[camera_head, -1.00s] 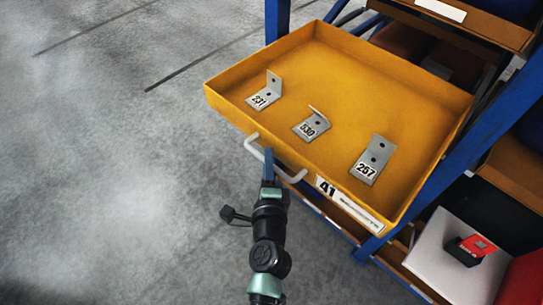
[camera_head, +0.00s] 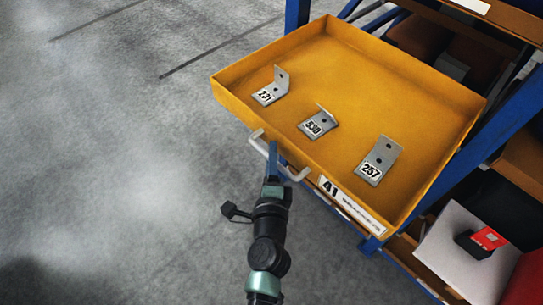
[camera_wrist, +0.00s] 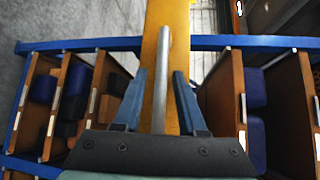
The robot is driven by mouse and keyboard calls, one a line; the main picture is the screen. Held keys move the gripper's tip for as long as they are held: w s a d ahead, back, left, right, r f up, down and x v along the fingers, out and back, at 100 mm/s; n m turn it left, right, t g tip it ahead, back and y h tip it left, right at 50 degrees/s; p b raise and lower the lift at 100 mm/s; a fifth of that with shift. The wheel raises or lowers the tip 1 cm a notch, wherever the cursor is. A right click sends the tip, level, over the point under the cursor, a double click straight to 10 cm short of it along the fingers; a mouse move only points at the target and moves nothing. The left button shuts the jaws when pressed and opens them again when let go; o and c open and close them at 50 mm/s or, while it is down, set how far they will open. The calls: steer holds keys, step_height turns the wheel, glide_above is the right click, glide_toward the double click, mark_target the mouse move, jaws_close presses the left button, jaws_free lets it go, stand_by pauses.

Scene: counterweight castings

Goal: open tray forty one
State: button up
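The yellow tray (camera_head: 390,85) labelled 41 (camera_head: 330,187) is pulled well out of the blue rack, its inside in plain sight. Its pale bar handle (camera_head: 295,174) runs along the front wall. My gripper (camera_head: 273,152) is at the handle in the head view. In the wrist view my gripper (camera_wrist: 160,95) has its two blue fingers on either side of the handle bar (camera_wrist: 161,80), with a narrow gap showing on each side. Metal brackets marked 231 (camera_head: 268,95), 530 (camera_head: 316,126) and 257 (camera_head: 373,170) lie in the tray.
The rack's blue upright (camera_head: 490,135) stands right of the tray. A white box (camera_head: 455,262) with a red and black item (camera_head: 481,242) sits lower right. Open grey floor (camera_head: 120,150) lies to the left.

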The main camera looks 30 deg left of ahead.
stand_by(0.3)
steer(key=b+v, duration=0.3)
steer(key=v, duration=1)
steer(key=shift+b, duration=0.35)
steer(key=shift+r, duration=0.1)
